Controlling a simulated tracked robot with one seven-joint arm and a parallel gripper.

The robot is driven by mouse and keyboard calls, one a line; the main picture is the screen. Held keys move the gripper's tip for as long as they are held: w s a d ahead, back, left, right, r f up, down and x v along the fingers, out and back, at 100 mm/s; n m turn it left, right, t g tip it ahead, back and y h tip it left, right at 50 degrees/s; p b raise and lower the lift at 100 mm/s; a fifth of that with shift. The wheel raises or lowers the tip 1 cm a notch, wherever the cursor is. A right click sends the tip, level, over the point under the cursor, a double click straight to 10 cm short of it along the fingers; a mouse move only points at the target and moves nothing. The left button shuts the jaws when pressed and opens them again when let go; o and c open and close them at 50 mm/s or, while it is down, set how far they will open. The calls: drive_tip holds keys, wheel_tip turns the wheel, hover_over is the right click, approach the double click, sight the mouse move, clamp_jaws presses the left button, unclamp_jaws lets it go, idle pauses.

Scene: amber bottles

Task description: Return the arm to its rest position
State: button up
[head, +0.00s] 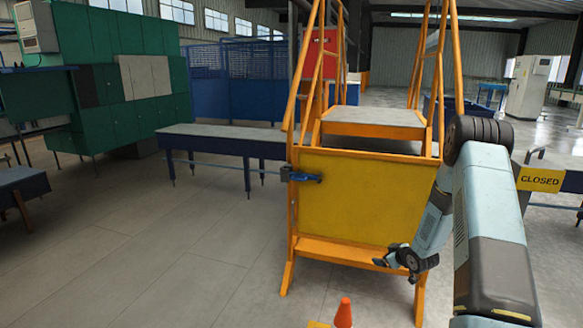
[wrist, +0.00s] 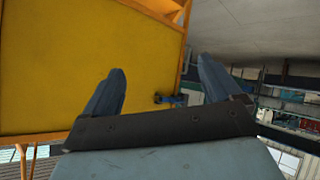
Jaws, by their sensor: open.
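My arm reaches forward from the right side of the head view, bent at the elbow, with its forearm angled down. My gripper (head: 384,262) is low in front of the yellow panel (head: 360,200) of an orange stepped platform. In the wrist view the two fingers of my gripper (wrist: 160,92) stand wide apart with nothing between them. The yellow panel (wrist: 80,65) fills the left of that view. A blue clamp-like fitting (head: 305,176) sits at the panel's left edge; a small blue piece (wrist: 170,100) also shows between the fingers in the wrist view, apart from them.
An orange cone (head: 343,313) stands on the floor near the bottom edge. A yellow CLOSED sign (head: 540,179) is at the right, close to my arm. A blue-legged table (head: 225,140) stands behind left. The floor (head: 150,240) at left is clear.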

wheel_tip(320, 180, up, 19)
drive_tip(key=s+m+g+h, duration=0.1)
drive_tip(key=s+m+h, duration=0.1)
drive_tip(key=s+h, duration=0.1)
drive_tip(key=s+a+r+m+g+h, duration=0.1)
drive_tip(key=s+a+r, duration=0.1)
drive_tip(key=s+r, duration=0.4)
drive_tip(key=s+a+r+m+h, duration=0.15)
drive_tip(key=s+r, duration=0.25)
drive_tip(key=r, duration=0.5)
drive_tip(key=s+a+r+m+g, duration=0.1)
drive_tip(key=s+a+r, duration=0.2)
drive_tip(key=s, duration=0.8)
drive_tip(key=s+a+r+m+g+y, duration=0.1)
drive_tip(key=s+a+r, duration=0.2)
drive_tip(key=s, duration=0.8)
drive_tip(key=s+a+r+m+g+y, duration=0.1)
drive_tip(key=s+a+r, duration=0.2)
drive_tip(key=s, duration=0.8)
drive_tip(key=shift+s+a+r, duration=0.3)
drive_tip(key=shift+a+r, duration=0.05)
drive_tip(key=shift+r, duration=0.35)
